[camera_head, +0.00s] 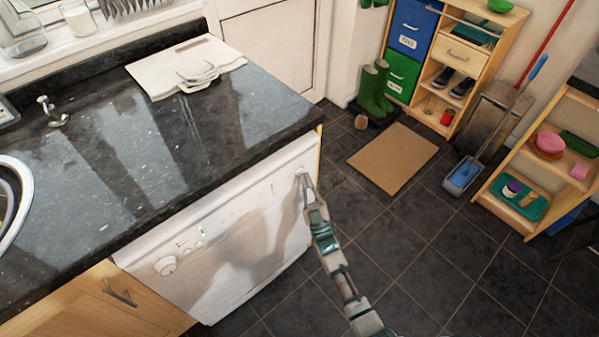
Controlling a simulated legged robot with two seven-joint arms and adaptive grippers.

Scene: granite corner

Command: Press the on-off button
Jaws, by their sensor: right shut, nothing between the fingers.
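A white appliance (235,240) stands under the black counter, with its control panel facing me. A round knob (165,265) is at the panel's left, with small marks and a small greenish light (202,230) near it. My right gripper (303,180) is shut and empty. Its tips are at the upper right end of the panel, touching or very close to it; I cannot tell which. The on-off button does not show clearly; the fingertips may cover it. My left gripper is not in view.
A wooden cupboard door (90,300) is at the left. The tiled floor is clear to the right, up to a brown mat (393,158) and shelves (530,190).

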